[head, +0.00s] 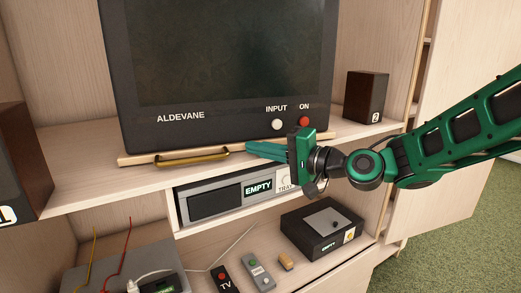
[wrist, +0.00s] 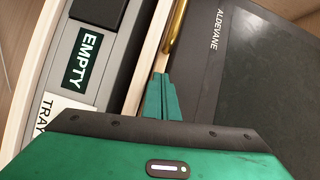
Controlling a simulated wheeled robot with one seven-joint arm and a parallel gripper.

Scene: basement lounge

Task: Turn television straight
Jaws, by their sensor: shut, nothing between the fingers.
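The television (head: 230,60) is a dark set marked ALDEVANE, with a white INPUT button and a red ON button. It stands upright on a thin pale wooden board (head: 140,159) on the cabinet shelf. The board's front edge looks out of line with the shelf's edge. A brass bar handle (head: 192,156) is on the board's front; it also shows in the wrist view (wrist: 175,25). My gripper (head: 250,149) is shut and empty, its teal fingers just right of the handle by the board's front edge. In the wrist view the fingertips (wrist: 160,77) point toward the handle; contact is unclear.
A grey unit (head: 228,199) labelled EMPTY and TRAY sits just below the shelf. Speakers marked 1 (head: 22,165) and 2 (head: 366,97) flank the television. A black box (head: 322,229), remotes (head: 257,272) and wires (head: 122,250) lie lower. An open door stands right.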

